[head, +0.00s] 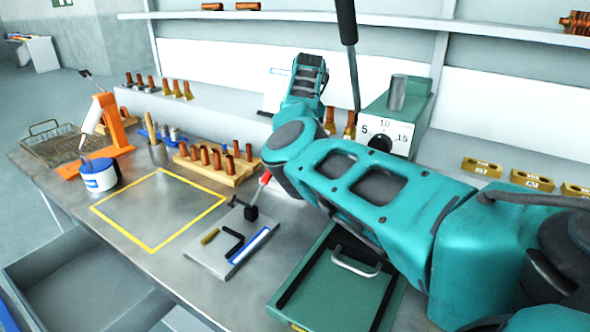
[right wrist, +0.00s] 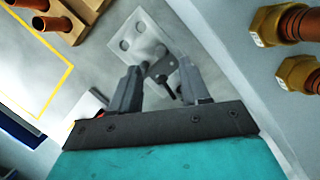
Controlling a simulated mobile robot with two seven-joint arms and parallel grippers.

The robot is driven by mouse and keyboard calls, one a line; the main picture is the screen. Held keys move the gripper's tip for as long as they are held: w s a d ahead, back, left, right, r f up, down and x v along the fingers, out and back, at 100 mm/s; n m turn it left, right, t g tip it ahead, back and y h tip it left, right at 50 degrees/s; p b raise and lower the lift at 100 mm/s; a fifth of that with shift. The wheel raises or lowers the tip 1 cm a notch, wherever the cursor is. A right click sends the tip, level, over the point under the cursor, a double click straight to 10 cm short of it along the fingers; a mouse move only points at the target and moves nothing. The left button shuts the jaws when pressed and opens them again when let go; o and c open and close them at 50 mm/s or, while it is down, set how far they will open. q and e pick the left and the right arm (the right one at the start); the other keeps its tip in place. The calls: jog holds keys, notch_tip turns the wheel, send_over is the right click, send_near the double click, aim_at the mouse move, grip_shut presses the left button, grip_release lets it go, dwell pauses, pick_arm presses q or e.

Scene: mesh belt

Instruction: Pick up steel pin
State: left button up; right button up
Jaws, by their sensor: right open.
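My right gripper (right wrist: 160,92) is open in the right wrist view, its two grey fingers apart over the bench. Between and beyond the fingers lies a pale metal plate (right wrist: 140,38) with round holes and a small bracket. A short dark pin-like piece (right wrist: 166,88) shows by the bracket; I cannot tell if it is the steel pin. In the head view a grey steel cylinder (head: 397,92) stands upright on a green box. My right arm crosses the head view and its fingertips are hidden there. My left gripper is not in view.
A wooden block with copper tips (head: 232,170) and a yellow-outlined area (head: 160,215) lie left of my arm. A red-handled clamp (head: 251,213) and green tray (head: 345,285) are nearer. The dial box (head: 420,105) stands behind. The yellow-outlined area is clear.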

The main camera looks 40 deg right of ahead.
jog(key=shift+x, duration=3.75)
jog(key=shift+c, duration=0.4)
grip_shut()
